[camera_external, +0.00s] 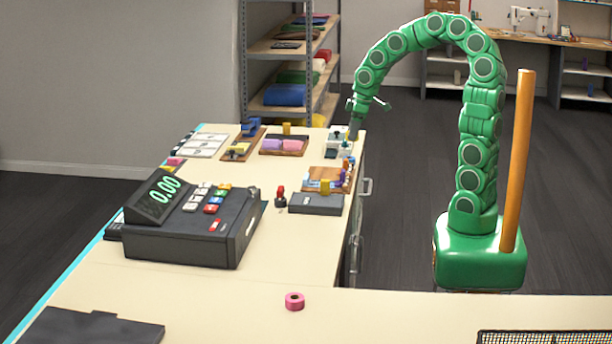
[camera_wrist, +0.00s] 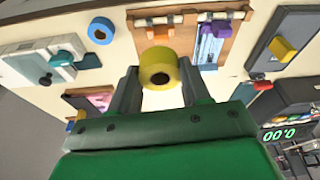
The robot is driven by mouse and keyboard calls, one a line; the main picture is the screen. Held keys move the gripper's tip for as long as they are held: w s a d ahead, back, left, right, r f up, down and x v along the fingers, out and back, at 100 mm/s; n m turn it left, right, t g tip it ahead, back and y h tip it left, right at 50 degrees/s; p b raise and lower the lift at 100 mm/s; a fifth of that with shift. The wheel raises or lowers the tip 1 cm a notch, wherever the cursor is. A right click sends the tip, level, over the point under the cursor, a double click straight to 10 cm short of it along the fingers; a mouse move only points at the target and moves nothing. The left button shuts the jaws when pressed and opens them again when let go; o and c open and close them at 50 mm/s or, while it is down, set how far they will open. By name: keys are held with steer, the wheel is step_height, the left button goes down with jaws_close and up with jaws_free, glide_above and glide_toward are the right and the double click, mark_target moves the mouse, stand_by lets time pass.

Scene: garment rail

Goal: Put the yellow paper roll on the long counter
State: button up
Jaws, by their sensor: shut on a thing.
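The yellow paper roll (camera_wrist: 158,60) is a short ring with a dark hole, held between the two fingers of my gripper (camera_wrist: 160,92) in the wrist view. My gripper is shut on it. In the external view my gripper (camera_external: 354,128) hangs over the far right edge of the cream counter (camera_external: 290,248), with the arm arching down from the right. The roll is too small to make out surely there. The wrist view shows the counter top below with boards and small items on it; I cannot tell the exact gap.
A cash register (camera_external: 190,225) stands mid-counter. A pink roll (camera_external: 289,305) lies on the near part. Bare counter surrounds the pink roll. Shelves (camera_external: 287,47) stand behind.

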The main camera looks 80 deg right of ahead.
steer(key=w+a+n, duration=0.2)
steer(key=w+a, duration=0.4)
steer(key=a, duration=0.5)
steer(key=w+a+n+y, duration=0.1)
steer(key=w+a+n, duration=0.2)
steer(key=w+a, duration=0.5)
steer(key=w+a+n, duration=0.2)
steer(key=w+a, duration=0.1)
steer(key=a, duration=1)
steer(key=s+a+n+g+y, duration=0.1)
steer(key=s+a+n, duration=0.15)
steer(key=a, duration=1.05)
steer(key=s+a+n, duration=0.2)
steer(key=s+a, duration=0.2)
steer(key=a, duration=1)
steer(key=s+a+n+g+y, duration=0.1)
steer(key=s+a+n, duration=0.2)
steer(key=a, duration=1)
glide_above(246, 298)
steer(key=s+d, duration=0.1)
steer(key=shift+m, duration=0.25)
steer(key=f, duration=0.9)
steer(key=shift+d, duration=0.2)
steer(key=shift+w+a+f, duration=0.15)
steer(key=shift+f, duration=0.25)
steer(key=shift+w+a+f, duration=0.15)
steer(key=shift+f, duration=1.4)
